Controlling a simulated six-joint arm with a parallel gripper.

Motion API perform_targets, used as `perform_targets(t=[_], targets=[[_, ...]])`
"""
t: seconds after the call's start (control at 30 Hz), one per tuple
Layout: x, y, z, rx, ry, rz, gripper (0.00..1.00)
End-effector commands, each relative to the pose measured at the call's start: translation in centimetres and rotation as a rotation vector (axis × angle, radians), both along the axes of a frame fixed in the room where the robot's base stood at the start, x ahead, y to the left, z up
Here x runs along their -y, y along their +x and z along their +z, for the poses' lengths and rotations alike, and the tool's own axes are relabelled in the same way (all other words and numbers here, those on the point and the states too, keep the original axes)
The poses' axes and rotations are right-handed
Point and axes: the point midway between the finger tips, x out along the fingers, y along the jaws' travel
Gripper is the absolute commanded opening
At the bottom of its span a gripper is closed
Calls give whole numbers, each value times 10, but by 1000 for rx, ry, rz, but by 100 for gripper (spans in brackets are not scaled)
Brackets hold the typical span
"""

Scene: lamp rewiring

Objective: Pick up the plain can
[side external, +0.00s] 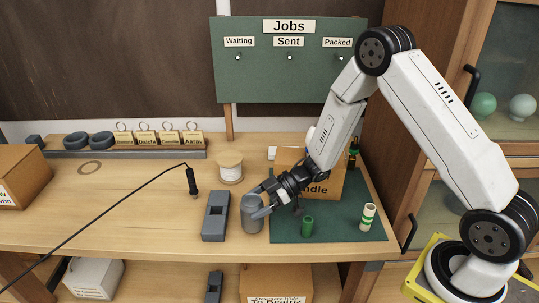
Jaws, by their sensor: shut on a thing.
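The plain can (252,215) is a grey upright cylinder at the left edge of the green mat (340,232). My gripper (262,204) reaches it from the upper right, with its fingers shut on the can near its top. The fingers cover part of the can's right side. I cannot tell whether its base touches the surface.
A cardboard box (325,187) stands behind my gripper. A dark grey block (216,217) lies close left of the can. A cord with a black end (192,181) hangs farther left.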

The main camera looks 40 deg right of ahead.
Motion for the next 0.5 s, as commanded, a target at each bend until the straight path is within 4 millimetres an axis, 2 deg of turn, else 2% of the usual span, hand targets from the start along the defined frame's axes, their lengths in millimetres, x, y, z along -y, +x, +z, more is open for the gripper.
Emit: perform_targets(t=[0.17,0.5], targets=[[0,1,20,5,0,0,14],[5,-31,57,3,1,-2,14]])
